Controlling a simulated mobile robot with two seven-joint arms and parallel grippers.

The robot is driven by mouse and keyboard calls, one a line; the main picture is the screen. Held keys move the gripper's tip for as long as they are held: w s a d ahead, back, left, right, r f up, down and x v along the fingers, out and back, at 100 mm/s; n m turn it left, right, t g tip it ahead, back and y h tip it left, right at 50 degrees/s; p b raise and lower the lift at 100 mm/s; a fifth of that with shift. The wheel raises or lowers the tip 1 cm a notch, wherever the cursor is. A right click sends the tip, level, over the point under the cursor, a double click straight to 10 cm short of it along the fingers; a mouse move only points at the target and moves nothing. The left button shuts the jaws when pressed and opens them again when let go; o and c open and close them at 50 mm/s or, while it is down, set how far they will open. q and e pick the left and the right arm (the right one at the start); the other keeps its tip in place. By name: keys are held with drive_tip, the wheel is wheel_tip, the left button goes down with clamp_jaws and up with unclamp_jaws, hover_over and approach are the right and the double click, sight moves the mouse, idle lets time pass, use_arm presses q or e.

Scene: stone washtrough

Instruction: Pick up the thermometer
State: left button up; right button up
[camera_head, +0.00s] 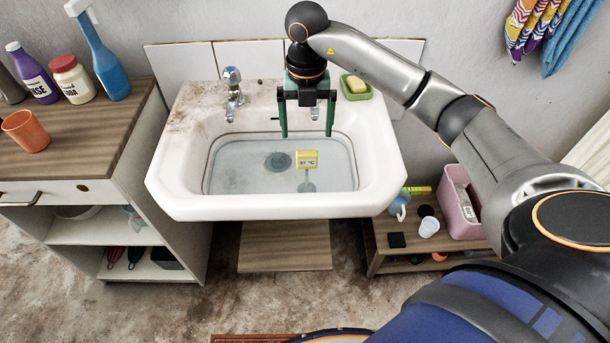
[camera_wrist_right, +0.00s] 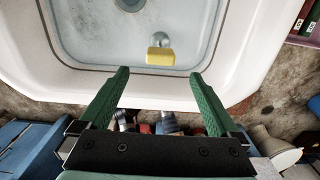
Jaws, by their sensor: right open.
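The thermometer (camera_head: 307,159) is a small yellow block with a pale display, in the water of the white sink, right of the drain. In the right wrist view the thermometer (camera_wrist_right: 161,56) shows as a yellow block beyond the fingertips, near the basin's front edge. My right gripper (camera_head: 307,134) has green fingers pointing down over the back part of the sink. My left gripper is not in view.
The sink (camera_head: 250,207) has a raised rim and taps (camera_head: 233,92) at the back. A green soap dish (camera_head: 356,92) sits at its back right corner. A cabinet with bottles (camera_head: 105,65) stands left. A low shelf with a pink bin (camera_head: 459,205) stands right.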

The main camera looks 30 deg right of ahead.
sight(307, 152)
wheel_tip(307, 152, down, 8)
drive_tip(key=shift+f, duration=0.2)
clamp_jaws()
idle(1.0)
